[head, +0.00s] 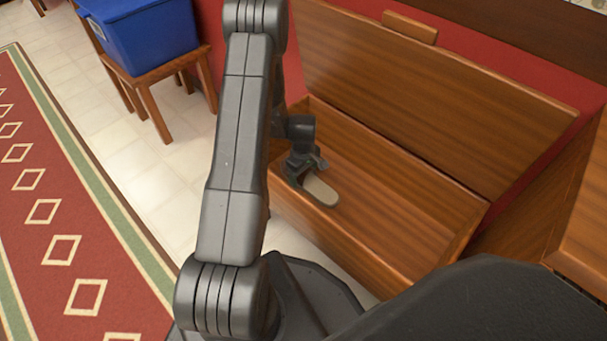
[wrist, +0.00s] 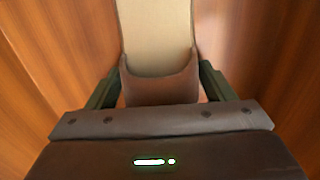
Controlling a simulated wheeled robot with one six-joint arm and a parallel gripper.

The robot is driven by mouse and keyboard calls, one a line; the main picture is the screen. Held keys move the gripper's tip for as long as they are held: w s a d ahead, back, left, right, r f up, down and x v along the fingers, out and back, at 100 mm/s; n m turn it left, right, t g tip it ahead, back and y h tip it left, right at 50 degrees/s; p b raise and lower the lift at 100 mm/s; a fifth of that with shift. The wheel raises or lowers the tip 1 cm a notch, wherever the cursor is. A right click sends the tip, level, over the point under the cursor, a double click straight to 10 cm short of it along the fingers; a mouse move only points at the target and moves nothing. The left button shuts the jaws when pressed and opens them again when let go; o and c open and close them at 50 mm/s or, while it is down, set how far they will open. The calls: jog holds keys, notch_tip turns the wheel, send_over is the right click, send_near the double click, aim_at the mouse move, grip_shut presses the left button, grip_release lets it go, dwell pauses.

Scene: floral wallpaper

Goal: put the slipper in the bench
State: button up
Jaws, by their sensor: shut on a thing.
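The bench (head: 425,205) is a wooden box with its lid raised and leaning back, its inside open to view. My gripper (head: 307,172) is at the left part of the bench, over the open box. It is shut on the slipper (head: 321,191), which has a beige sole and a brown upper. In the wrist view the slipper (wrist: 158,60) sits between my two fingers (wrist: 160,88), its brown part nearest to me and its sole pointing away. Wooden walls of the bench (wrist: 255,55) show on both sides. I cannot tell whether the slipper touches the bench floor.
The raised lid (head: 440,90) stands behind the box against the red wall. A blue bin (head: 150,35) sits on a wooden stool (head: 165,80) at the upper left. A patterned red rug (head: 60,210) lies at the left. The right part of the box is empty.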

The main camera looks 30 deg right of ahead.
jog(key=o, duration=1)
jog(key=shift+f, duration=0.1)
jog(key=shift+o, duration=0.2)
notch_tip(320, 180, up, 12)
jog(key=p, duration=0.5)
